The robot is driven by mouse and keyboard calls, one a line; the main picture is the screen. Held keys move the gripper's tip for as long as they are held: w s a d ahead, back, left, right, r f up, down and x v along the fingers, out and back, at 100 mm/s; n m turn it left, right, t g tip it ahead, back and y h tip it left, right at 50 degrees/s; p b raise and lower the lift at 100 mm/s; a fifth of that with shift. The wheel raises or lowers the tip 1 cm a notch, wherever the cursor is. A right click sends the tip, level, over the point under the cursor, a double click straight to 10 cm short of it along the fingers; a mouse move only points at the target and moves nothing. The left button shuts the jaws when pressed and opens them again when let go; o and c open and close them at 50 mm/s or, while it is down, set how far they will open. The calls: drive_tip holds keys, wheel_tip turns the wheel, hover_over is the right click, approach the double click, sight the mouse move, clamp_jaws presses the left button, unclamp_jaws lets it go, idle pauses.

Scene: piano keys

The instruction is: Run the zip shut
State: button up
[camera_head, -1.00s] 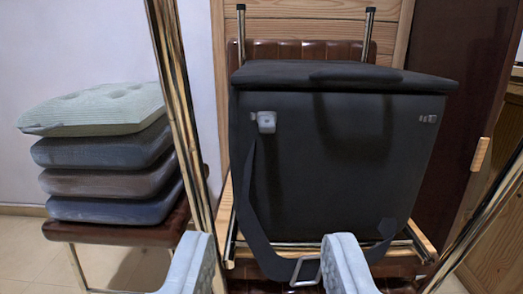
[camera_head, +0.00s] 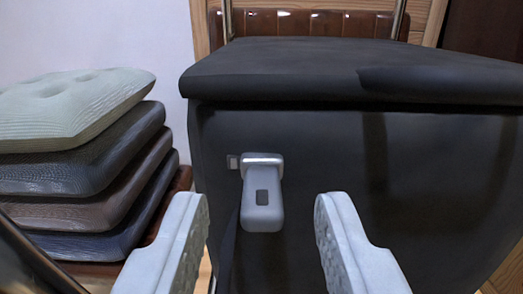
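A large black bag (camera_head: 330,140) with a flat lid (camera_head: 300,65) fills the middle and right of the view. A grey tab (camera_head: 262,210) with a shiny metal bar at its top hangs on the upper left of its front face. I cannot tell whether this tab is the zip's pull, and no zip teeth are clear. My gripper (camera_head: 262,207) is open, one finger to each side of the tab in the picture. Both fingers appear apart from the tab, and nothing is held. The bag's lower part is out of view.
Several stacked cushions (camera_head: 80,150), pale green on top, lie on a seat at the left. A brown padded chair back (camera_head: 310,24) stands behind the bag, before a wooden panel. A metal tube crosses the lower left corner.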

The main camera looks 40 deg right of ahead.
drive_tip(key=shift+x, duration=1)
clamp_jaws()
drive_tip(key=s+d, duration=1.1)
drive_tip(key=d, duration=0.4)
drive_tip(key=shift+s+d, duration=0.2)
drive_tip(key=shift+d, duration=0.05)
unclamp_jaws()
drive_tip(key=shift+s+d, duration=0.1)
drive_tip(key=shift+d, duration=0.1)
drive_tip(key=v, duration=1.7)
drive_tip(key=shift+s, duration=0.2)
